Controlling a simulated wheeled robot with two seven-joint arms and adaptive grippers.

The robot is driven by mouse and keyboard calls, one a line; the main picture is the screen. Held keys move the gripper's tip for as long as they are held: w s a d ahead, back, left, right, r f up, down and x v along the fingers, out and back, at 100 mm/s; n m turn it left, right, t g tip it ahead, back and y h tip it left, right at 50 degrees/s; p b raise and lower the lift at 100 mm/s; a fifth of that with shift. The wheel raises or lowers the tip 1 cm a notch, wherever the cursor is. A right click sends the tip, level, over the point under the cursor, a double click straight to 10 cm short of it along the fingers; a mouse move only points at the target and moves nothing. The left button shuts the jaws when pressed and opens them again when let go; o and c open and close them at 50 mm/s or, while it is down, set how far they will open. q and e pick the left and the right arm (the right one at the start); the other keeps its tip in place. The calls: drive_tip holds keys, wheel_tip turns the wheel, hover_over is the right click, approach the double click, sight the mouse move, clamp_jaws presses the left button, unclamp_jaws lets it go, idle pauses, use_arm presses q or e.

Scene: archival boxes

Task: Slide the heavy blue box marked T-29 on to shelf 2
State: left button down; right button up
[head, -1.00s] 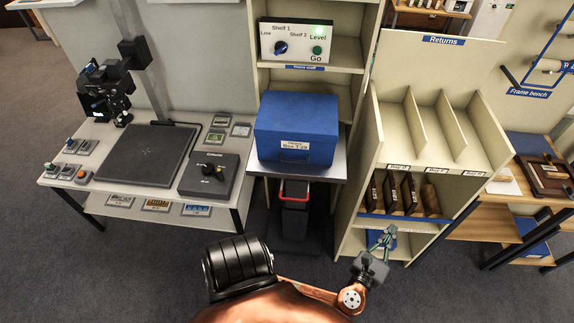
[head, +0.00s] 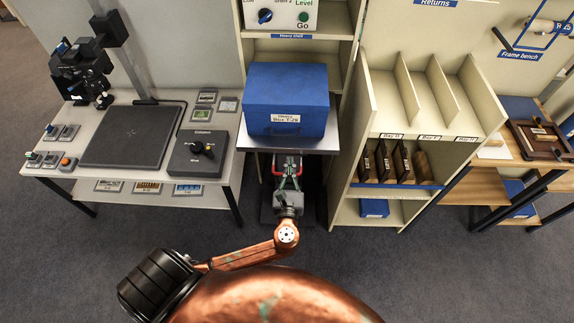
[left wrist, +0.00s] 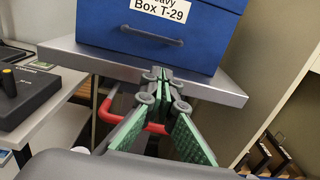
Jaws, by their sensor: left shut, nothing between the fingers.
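The blue box marked T-29 (head: 286,95) sits upright on a grey metal platform (head: 258,143) in front of the heavy shelf's cabinet (head: 350,50). In the left wrist view, the box (left wrist: 118,35) shows its label and a dark front handle (left wrist: 150,37). My left gripper (head: 288,163) is shut and empty, in front of and low at the platform's front edge. In the left wrist view its green-padded fingertips (left wrist: 163,74) overlap the platform edge (left wrist: 222,92), below the box handle. Whether they touch is unclear. My right gripper is not in view.
A control panel (head: 281,14) with a blue knob and green Go button is above the box. A red bar (left wrist: 105,112) shows under the platform. A work table (head: 62,125) stands left, the Returns rack (head: 388,107) right. Open floor lies in front.

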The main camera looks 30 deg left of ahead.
sight(291, 144)
use_arm(q)
drive_tip(key=b+x, duration=0.2)
drive_tip(key=x, duration=0.7)
drive_tip(key=shift+w+a+f, duration=0.1)
drive_tip(key=shift+w+a, duration=0.05)
drive_tip(key=shift+a, duration=0.05)
drive_tip(key=shift+w+a, duration=0.25)
drive_tip(key=shift+w, duration=0.15)
